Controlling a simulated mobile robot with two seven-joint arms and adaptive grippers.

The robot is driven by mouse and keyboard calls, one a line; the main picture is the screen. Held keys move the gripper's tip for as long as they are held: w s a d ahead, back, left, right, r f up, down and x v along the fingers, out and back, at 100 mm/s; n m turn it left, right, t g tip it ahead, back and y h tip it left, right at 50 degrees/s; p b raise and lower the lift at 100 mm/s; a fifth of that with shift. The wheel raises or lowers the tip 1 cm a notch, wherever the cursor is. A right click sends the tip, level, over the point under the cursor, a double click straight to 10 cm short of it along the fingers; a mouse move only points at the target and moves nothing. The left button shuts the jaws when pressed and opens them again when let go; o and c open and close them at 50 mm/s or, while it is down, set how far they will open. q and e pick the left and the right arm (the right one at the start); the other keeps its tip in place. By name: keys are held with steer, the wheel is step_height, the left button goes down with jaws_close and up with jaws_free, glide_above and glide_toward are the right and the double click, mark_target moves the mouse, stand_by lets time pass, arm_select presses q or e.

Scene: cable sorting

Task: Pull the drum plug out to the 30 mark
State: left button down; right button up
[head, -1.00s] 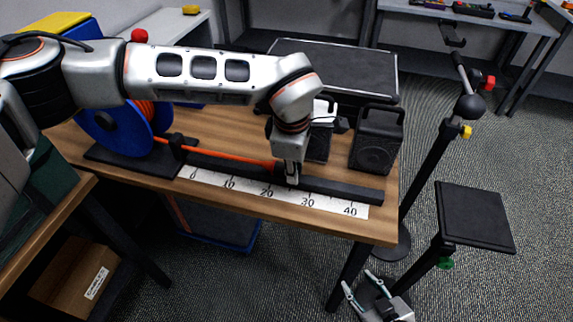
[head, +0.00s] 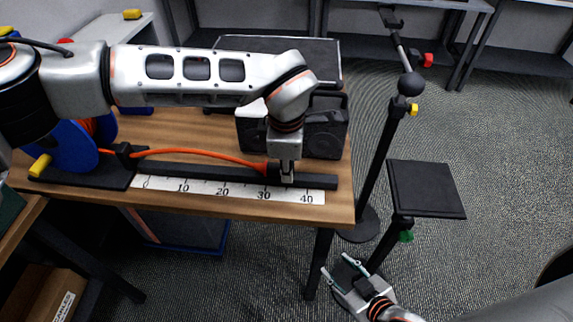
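The blue drum (head: 72,148) stands at the left end of the table. Its orange cable (head: 190,153) passes a black guide post (head: 124,153) and bows slightly upward along the black rail (head: 215,172). The cable ends at the plug (head: 272,169), which is largely hidden by my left gripper (head: 287,178). The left gripper points down and appears shut on the plug. The white scale (head: 225,188) lies in front, marked 0 to 40. The cable end is near 30 and the gripper between 30 and 40. My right gripper (head: 338,264) is open and empty, low beside the table.
A black speaker-like box (head: 325,128) stands close behind the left gripper. A large dark case (head: 325,60) lies behind it. A black stand with a flat square plate (head: 426,188) and a jointed pole (head: 385,145) are right of the table. Open floor lies farther right.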

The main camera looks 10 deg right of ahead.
arm_select(q)
steer(key=c, duration=1.7)
jaws_free()
steer(key=r, duration=0.4)
steer(key=s+r, duration=0.1)
steer(key=r, duration=0.3)
steer(key=s+r, duration=0.1)
steer(key=r, duration=0.3)
steer(key=shift+s+a, duration=0.1)
steer(key=shift+a, duration=0.3)
arm_select(e)
steer(key=shift+s+f, duration=0.15)
steer(key=shift+s, duration=0.1)
arm_select(q)
steer(key=shift+f, duration=0.1)
